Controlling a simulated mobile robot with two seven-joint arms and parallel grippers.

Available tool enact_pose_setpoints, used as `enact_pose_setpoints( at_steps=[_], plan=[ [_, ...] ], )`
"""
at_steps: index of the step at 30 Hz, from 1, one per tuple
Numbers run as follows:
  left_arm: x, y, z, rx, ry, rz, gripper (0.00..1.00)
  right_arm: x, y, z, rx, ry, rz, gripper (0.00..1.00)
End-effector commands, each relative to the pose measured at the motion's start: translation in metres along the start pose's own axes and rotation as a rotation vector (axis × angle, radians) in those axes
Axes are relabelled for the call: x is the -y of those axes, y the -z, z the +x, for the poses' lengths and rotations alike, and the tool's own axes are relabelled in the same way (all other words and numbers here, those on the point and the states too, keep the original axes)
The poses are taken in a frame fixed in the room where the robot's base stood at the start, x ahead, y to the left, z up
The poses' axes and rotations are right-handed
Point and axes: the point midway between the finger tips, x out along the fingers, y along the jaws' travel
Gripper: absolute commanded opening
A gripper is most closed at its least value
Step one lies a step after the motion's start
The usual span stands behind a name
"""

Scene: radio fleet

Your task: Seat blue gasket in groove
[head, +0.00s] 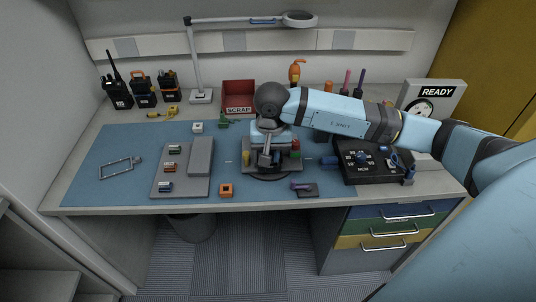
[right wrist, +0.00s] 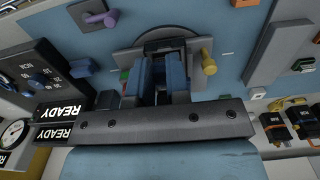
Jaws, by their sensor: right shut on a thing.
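My right gripper (head: 265,163) reaches down over the dark round fixture (head: 284,174) at the middle of the mat. In the right wrist view, its two blue fingers (right wrist: 159,78) are closed on a dark grey part that is mostly hidden. A yellow peg (right wrist: 208,62) and a red-and-green peg (head: 296,147) stand at the fixture's sides. The groove is hidden under the gripper. No blue gasket can be made out for certain. A small blue-topped piece (head: 166,187) lies on the grey tray (head: 181,191). My left gripper is not in view.
A thin rectangular frame (head: 120,167) lies on the left of the blue mat. A red scrap bin (head: 238,96) and lamp stand (head: 201,96) are behind. A black knob panel (head: 372,174) stands right. A purple-handled item (head: 305,188) and orange block (head: 226,190) are near the front edge.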

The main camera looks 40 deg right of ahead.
Motion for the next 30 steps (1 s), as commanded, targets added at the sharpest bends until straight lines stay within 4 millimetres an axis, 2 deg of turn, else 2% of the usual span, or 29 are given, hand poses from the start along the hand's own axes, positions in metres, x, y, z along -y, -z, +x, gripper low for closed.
enact_pose_setpoints(
  at_steps=[5,12,25,30],
  plan=[
    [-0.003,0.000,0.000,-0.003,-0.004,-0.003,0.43,0.000,0.000,0.000,0.000,0.000,-0.001,0.00],
    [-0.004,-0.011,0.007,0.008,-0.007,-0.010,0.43,0.000,0.000,0.003,-0.001,0.000,-0.002,0.00],
    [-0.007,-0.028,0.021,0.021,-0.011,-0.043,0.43,0.000,-0.001,0.036,0.001,-0.001,-0.002,0.00],
    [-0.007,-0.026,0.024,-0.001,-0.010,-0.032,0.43,0.000,-0.001,0.048,0.000,0.000,-0.002,0.00]
  ],
)
